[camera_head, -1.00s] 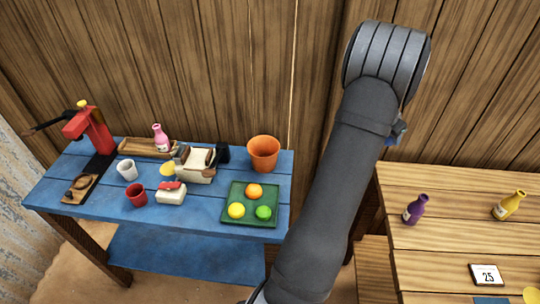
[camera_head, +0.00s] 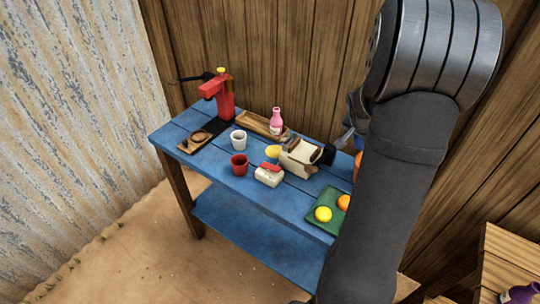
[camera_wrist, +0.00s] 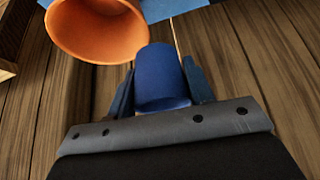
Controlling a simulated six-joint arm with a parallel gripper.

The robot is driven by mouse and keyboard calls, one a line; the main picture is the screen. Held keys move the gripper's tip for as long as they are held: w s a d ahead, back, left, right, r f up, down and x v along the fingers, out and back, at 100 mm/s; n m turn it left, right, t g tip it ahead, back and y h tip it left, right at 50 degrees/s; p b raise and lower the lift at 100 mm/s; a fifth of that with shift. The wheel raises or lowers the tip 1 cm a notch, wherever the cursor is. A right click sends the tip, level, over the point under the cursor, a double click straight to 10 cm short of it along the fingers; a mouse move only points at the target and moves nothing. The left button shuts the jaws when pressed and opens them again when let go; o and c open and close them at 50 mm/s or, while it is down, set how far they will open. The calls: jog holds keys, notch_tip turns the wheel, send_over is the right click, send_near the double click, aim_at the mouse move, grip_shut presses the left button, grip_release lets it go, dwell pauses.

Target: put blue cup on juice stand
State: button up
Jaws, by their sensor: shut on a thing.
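The blue cup (camera_wrist: 162,82) is between the two fingers of my gripper (camera_wrist: 161,70) in the wrist view, and the gripper is shut on it. In the head view my own arm hides most of the gripper and cup. A red press (camera_head: 222,98) stands at the back left of the blue table (camera_head: 262,208). A dark board with a round ring (camera_head: 199,137) lies at its foot, free of any cup; I take this to be the juice stand, though no label shows.
A white cup (camera_head: 238,140), a red cup (camera_head: 239,165) and a cream box with a red top (camera_head: 268,175) stand near the board. A pink bottle (camera_head: 276,122) is on a wooden tray. A green tray (camera_head: 325,222) holds fruit. An orange bucket (camera_wrist: 100,50) is close to the held cup.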

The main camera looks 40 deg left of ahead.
jog(key=s+a+n, duration=0.1)
jog(key=s+a, duration=0.1)
jog(key=a, duration=0.3)
jog(key=s+a, duration=0.2)
jog(key=a, duration=0.3)
jog(key=s+a+n+y, duration=0.1)
jog(key=a, duration=0.4)
jog(key=shift+s+n, duration=0.3)
jog(key=shift+s, duration=0.1)
jog(key=s+a+n+y, duration=0.2)
jog(key=s+a+n, duration=0.1)
jog(key=s+a, duration=0.95)
send_over(223, 158)
jog(key=s+d, duration=0.1)
jog(key=s, duration=0.1)
jog(key=f, duration=0.6)
jog(key=shift+w+d+f, duration=0.1)
jog(key=shift+w+f, duration=0.15)
jog(key=shift+f, duration=0.15)
jog(key=shift+s+f, duration=0.1)
jog(key=shift+f, duration=2.05)
jog(key=shift+f, duration=0.1)
jog(key=o, duration=0.6)
jog(key=shift+o, duration=0.5)
